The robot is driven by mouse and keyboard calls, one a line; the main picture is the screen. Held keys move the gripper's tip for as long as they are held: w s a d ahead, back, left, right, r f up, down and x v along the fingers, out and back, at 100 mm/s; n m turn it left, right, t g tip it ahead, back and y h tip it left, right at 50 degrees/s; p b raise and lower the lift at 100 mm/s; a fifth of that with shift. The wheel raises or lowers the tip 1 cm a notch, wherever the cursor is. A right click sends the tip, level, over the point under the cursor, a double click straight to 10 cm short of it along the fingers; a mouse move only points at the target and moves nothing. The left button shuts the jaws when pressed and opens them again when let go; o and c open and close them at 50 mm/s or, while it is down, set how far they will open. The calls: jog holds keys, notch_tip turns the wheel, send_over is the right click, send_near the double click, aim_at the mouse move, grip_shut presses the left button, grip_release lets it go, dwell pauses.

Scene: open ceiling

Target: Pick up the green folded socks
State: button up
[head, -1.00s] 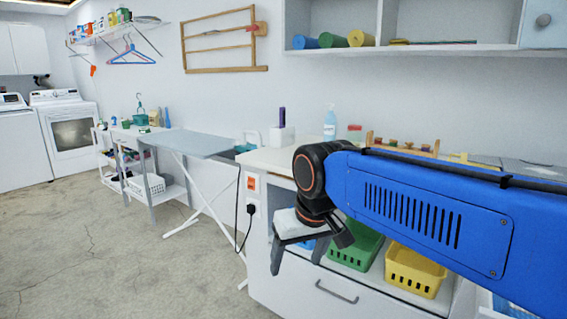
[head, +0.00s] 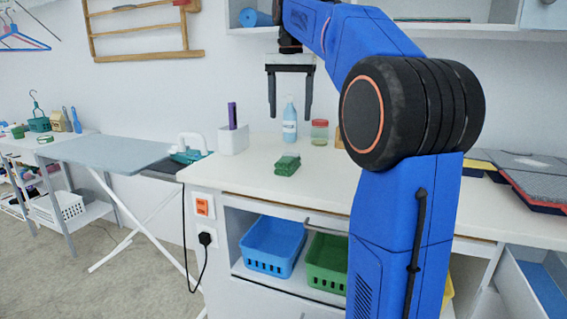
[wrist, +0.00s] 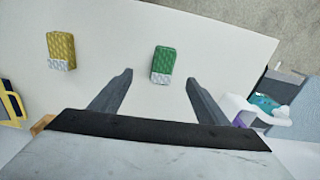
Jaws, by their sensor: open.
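In the wrist view the socks (wrist: 162,64) have a patterned green body and a white end, and appear between and beyond the fingertips. My gripper (head: 290,115) is open and empty, pointing down, raised above the counter and apart from the socks. Both its fingers also show in the wrist view (wrist: 160,76).
Yellow folded socks (wrist: 61,50) lie to the left in the wrist view. A bottle (head: 290,122), a red-lidded jar (head: 320,132) and a white holder (head: 233,140) stand behind the socks. An iron (head: 190,148) is on the ironing board. A shelf (head: 420,27) hangs above.

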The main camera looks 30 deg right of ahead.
jog(key=w+d, duration=0.1)
jog(key=w, duration=0.1)
send_over(288, 158)
jog(key=shift+m, duration=0.3)
jog(key=f, duration=1)
jog(key=shift+s+d+f, duration=0.1)
jog(key=shift+s+f, duration=0.05)
jog(key=shift+s, duration=0.1)
jog(key=shift+w+f, duration=0.2)
jog(key=shift+f, duration=1.35)
jog(key=shift+w+f, duration=0.15)
jog(key=shift+f, duration=1.4)
jog(key=c, duration=1.1)
